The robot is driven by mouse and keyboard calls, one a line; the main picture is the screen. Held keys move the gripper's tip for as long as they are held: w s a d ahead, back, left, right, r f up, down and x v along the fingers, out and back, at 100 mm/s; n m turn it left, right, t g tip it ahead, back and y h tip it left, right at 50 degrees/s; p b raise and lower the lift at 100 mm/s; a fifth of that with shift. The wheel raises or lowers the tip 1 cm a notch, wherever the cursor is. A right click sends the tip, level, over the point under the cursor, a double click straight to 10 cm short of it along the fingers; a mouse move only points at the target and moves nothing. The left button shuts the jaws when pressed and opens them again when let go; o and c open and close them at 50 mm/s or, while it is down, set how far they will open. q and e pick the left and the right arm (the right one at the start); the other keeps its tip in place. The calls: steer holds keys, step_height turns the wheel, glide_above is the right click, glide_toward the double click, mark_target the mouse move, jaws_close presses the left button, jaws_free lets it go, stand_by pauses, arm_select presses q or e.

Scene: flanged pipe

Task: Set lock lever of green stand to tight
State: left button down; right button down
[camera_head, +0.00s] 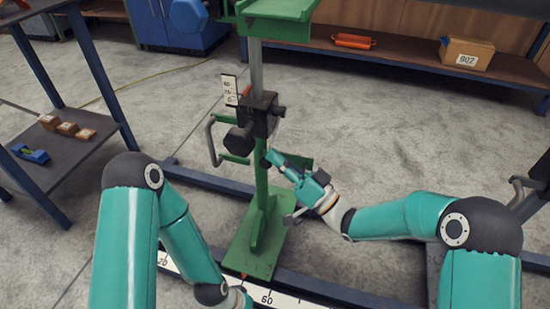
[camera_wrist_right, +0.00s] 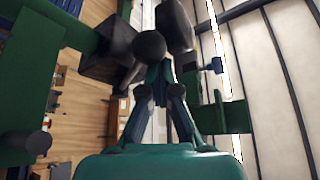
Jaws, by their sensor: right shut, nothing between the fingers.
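The green stand (camera_head: 262,205) stands upright in the middle of the head view. A black clamp block (camera_head: 262,113) with dark knobs sits on its post. In the right wrist view, a round dark knob (camera_wrist_right: 150,45), which looks like the end of the lock lever, lies just in front of my fingertips. My right gripper (camera_head: 269,158) is shut and empty, just below the clamp block at the post's right side. It also shows in the right wrist view (camera_wrist_right: 159,76). I cannot tell if it touches the knob. My left arm's wrist is cut off at the bottom edge.
A grey bent handle (camera_head: 211,140) sticks out left of the post. A white scale (camera_head: 230,90) stands behind it. A blue-framed shelf (camera_head: 75,150) with small blocks is at the left. A bench (camera_head: 400,57) with a box (camera_head: 467,53) is at the back.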

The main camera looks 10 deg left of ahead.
steer(key=shift+s+a+f, duration=0.15)
steer(key=shift+s+f, duration=0.05)
steer(key=shift+f, duration=0.35)
step_height(320, 180, up, 5)
steer(key=p, duration=0.2)
steer(key=d+f+p, duration=0.2)
steer(key=d+f, duration=0.3)
steer(key=d, duration=0.4)
steer(key=shift+d, duration=0.4)
steer(key=shift+s, duration=0.1)
